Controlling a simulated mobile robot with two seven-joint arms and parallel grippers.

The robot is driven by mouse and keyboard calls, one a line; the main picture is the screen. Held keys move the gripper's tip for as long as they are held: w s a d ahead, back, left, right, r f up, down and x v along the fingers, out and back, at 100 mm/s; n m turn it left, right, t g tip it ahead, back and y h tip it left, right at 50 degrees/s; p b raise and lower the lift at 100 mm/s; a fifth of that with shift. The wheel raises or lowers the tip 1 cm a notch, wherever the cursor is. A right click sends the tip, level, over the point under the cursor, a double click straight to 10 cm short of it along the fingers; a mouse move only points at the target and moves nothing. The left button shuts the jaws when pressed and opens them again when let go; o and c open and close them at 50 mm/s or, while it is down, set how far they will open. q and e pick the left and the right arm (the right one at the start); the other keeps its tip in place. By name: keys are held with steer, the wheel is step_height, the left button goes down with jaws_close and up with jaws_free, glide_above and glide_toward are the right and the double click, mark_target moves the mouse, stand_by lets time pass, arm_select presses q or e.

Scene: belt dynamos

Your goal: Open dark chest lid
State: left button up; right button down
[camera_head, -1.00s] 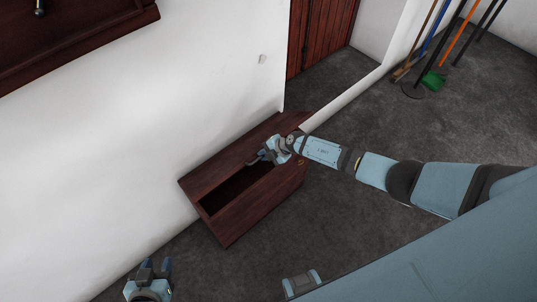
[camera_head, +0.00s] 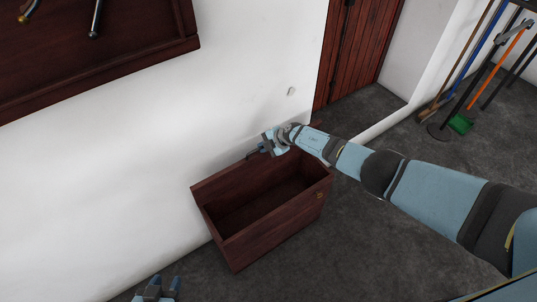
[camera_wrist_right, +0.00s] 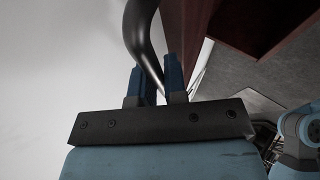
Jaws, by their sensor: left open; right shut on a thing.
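The dark red-brown wooden chest (camera_head: 272,242) stands on the floor against the white wall. Its top is open and the hollow inside shows. The raised lid (camera_head: 232,183) stands up at the wall side; where it ends and the chest's back begins is hard to tell. My right gripper (camera_head: 262,149) is at the lid's upper edge, shut on the dark curved handle (camera_wrist_right: 146,45), which runs between its blue fingers in the right wrist view. My left gripper (camera_head: 158,284) is open and empty at the bottom edge, apart from the chest, partly cut off.
A dark wooden wall board (camera_head: 90,58) with metal tools hangs at the upper left. A red wooden door (camera_head: 360,50) is behind the chest. Brooms and a green dustpan (camera_head: 461,124) stand at the upper right. The grey floor (camera_head: 370,245) in front is clear.

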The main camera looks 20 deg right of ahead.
steer(key=shift+w+a+r, duration=0.1)
steer(key=shift+w+a, duration=0.05)
steer(key=shift+w, duration=0.05)
stand_by(0.3)
steer(key=c, duration=1.2)
jaws_free()
steer(key=p+v, duration=0.8)
steer(key=v, duration=0.5)
steer(key=shift+s+d+r+p, duration=0.2)
steer(key=shift+s+d+p, duration=0.05)
steer(key=shift+p, duration=0.1)
